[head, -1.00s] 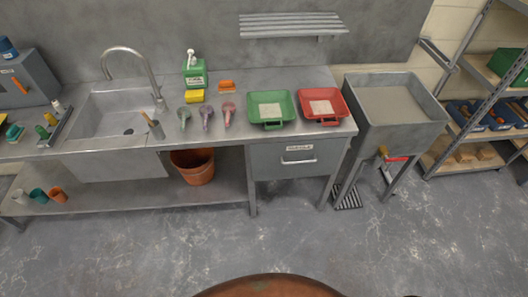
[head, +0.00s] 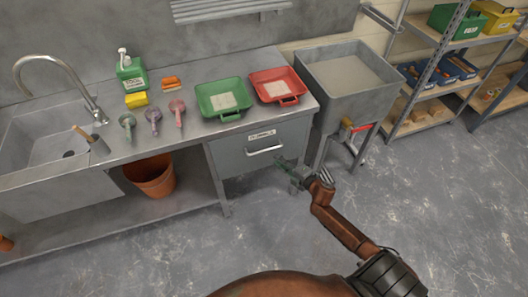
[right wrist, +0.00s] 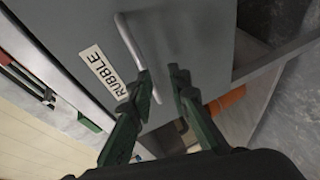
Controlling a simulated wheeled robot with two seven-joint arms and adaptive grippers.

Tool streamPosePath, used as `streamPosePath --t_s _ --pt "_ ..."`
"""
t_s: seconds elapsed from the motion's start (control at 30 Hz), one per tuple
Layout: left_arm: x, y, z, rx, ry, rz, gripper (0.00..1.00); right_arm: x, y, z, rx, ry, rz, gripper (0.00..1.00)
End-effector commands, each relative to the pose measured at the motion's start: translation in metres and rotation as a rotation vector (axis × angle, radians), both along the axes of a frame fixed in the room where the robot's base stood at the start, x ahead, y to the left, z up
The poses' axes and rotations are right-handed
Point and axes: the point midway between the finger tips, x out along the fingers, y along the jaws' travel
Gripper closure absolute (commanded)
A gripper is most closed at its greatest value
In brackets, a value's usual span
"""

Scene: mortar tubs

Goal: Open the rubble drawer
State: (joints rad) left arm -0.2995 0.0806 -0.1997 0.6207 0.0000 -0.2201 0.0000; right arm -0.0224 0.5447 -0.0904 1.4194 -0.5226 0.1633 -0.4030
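The rubble drawer (head: 240,158) is a grey drawer under the right end of the steel bench, and it looks closed. Its bar handle (head: 265,150) and a white label are on the front. In the right wrist view the label reads RUBBLE (right wrist: 101,72), and the handle (right wrist: 133,42) runs slantwise down towards the fingers. My right gripper (head: 281,163) is just in front of the drawer, near the handle's right end. In the right wrist view its green fingers (right wrist: 163,75) are apart, with the handle's near end close to the left finger; contact cannot be told. My left gripper is out of view.
Green (head: 222,98) and red trays (head: 277,86) stand on the bench above the drawer. A grey tub on legs (head: 348,95) with a red-handled valve (head: 361,127) is just right. An orange bucket (head: 150,177) is under the bench. Floor in front is clear.

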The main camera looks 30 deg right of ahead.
Motion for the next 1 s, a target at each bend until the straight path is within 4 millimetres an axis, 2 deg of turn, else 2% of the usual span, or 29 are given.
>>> streamPosePath --t_s 0.07,0.17,0.6,0.73,1.0 --pt "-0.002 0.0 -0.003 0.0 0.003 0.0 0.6 0.007 0.006 0.016 -0.034 -0.033 0.03 0.83" --pt "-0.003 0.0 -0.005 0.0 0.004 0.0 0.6 0.016 0.009 0.022 -0.048 -0.047 0.041 0.83" --pt "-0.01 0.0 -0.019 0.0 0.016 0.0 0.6 0.075 0.018 0.009 -0.044 -0.044 0.036 0.83" --pt "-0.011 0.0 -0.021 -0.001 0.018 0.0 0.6 0.083 0.019 0.008 -0.043 -0.043 0.037 0.83" --pt "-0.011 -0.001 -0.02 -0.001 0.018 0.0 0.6 0.084 0.02 0.008 -0.043 -0.043 0.037 0.83"
